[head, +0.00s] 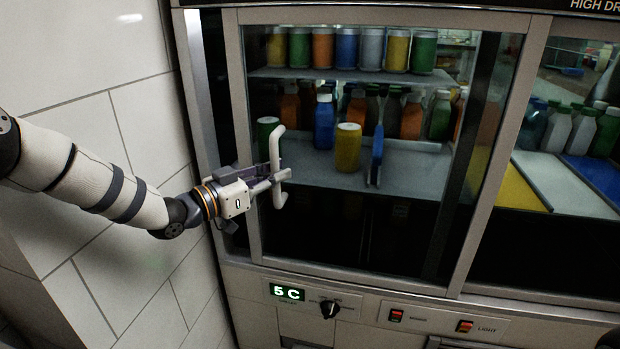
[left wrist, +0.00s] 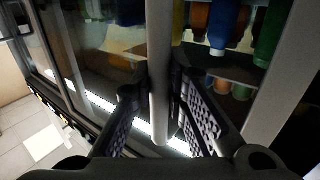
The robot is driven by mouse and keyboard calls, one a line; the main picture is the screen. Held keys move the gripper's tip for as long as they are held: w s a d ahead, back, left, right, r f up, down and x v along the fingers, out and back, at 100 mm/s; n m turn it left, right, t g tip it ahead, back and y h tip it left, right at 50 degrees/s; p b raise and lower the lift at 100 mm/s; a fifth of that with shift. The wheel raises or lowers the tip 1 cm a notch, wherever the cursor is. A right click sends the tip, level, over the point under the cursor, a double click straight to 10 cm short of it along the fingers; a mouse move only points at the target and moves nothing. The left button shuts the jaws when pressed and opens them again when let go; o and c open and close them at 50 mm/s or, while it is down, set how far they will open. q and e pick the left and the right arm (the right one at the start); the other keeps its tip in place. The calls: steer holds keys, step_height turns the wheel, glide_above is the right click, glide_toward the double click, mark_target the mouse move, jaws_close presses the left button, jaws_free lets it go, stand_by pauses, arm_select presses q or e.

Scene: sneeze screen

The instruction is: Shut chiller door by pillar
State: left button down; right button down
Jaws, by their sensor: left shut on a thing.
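The glass chiller door (head: 238,120) in a metal frame stands beside the white tiled pillar (head: 85,75) at the left of the head view. A narrow dark strip shows between the door's left frame and the chiller's left post (head: 196,100). The door's white upright handle (head: 276,150) is near its left edge. My left gripper (head: 279,178) is shut on this handle. In the left wrist view the handle bar (left wrist: 159,60) runs between the two fingers (left wrist: 160,95). My right gripper is not in view.
Behind the glass are shelves with cans (head: 346,48), bottles, a yellow jar (head: 347,148) and a blue upright item (head: 376,155). Another glazed section (head: 565,150) is at the right. Below are a temperature display (head: 287,292), a knob (head: 330,308) and switches. The pillar stands close to my left arm.

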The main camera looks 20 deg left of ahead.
arm_select(q)
steer(key=shift+a, duration=1.6)
steer(key=c, duration=1.6)
jaws_free()
steer(key=shift+o, duration=0.2)
